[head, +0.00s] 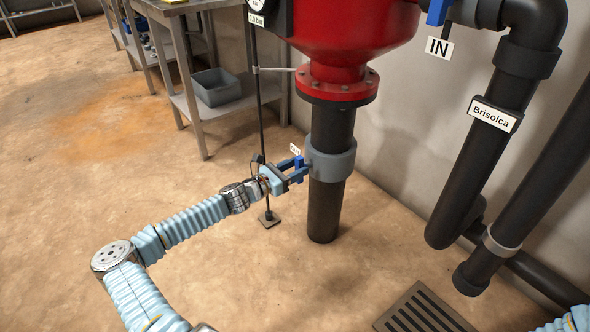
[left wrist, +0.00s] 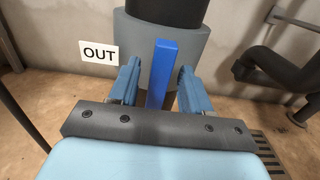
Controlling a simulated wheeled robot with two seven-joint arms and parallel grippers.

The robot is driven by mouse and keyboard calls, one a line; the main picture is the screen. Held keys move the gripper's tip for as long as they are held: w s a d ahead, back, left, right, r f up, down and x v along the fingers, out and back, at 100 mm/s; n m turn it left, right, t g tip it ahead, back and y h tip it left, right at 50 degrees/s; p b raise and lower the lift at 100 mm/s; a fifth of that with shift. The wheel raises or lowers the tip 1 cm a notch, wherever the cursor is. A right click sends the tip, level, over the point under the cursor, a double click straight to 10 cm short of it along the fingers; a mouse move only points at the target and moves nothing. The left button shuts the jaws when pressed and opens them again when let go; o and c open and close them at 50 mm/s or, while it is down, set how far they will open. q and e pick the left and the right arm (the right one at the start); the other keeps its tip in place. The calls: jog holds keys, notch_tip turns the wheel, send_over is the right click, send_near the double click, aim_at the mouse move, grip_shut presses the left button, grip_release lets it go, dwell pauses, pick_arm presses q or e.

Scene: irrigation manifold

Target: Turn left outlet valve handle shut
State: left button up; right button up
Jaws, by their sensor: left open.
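The outlet valve's blue handle (left wrist: 162,72) stands upright in front of the grey valve collar (left wrist: 201,45), with an OUT label (left wrist: 99,52) to its left. In the head view the blue handle (head: 299,168) is small, beside the collar (head: 333,158) on the dark pipe under the red tank. My left gripper (left wrist: 158,82) is open, one finger on each side of the handle, with narrow gaps showing. In the head view my left gripper (head: 296,169) reaches the handle from the left and partly covers it. My right gripper is out of view.
The red tank (head: 345,40) hangs above the outlet pipe (head: 325,210). A thin dark rod (head: 260,110) on a foot stands close by my left wrist. A metal table (head: 196,125) with a grey bin (head: 217,87) is behind. Dark pipes (head: 470,165) and a floor grate (head: 425,310) lie right.

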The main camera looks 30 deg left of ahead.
pick_arm(q)
jog(key=shift+w+d, duration=0.1)
grip_shut()
jog(key=shift+m, duration=0.4)
jog(key=shift+s+d+f+m+b, duration=0.1)
jog(key=shift+d+f+m+b, duration=0.2)
jog(key=shift+m+b, duration=1.8)
jog(key=shift+s+d+f+m+b, duration=0.2)
jog(key=shift+m+b, duration=0.35)
jog(key=shift+m, duration=3.1)
jog(key=shift+s+d+f+m+b, duration=0.1)
jog(key=shift+d+f+m+b, duration=0.2)
jog(key=shift+m+b, duration=1.8)
jog(key=shift+a+m+p, duration=0.1)
jog(key=shift+m+p, duration=0.55)
jog(key=shift+m, duration=0.2)
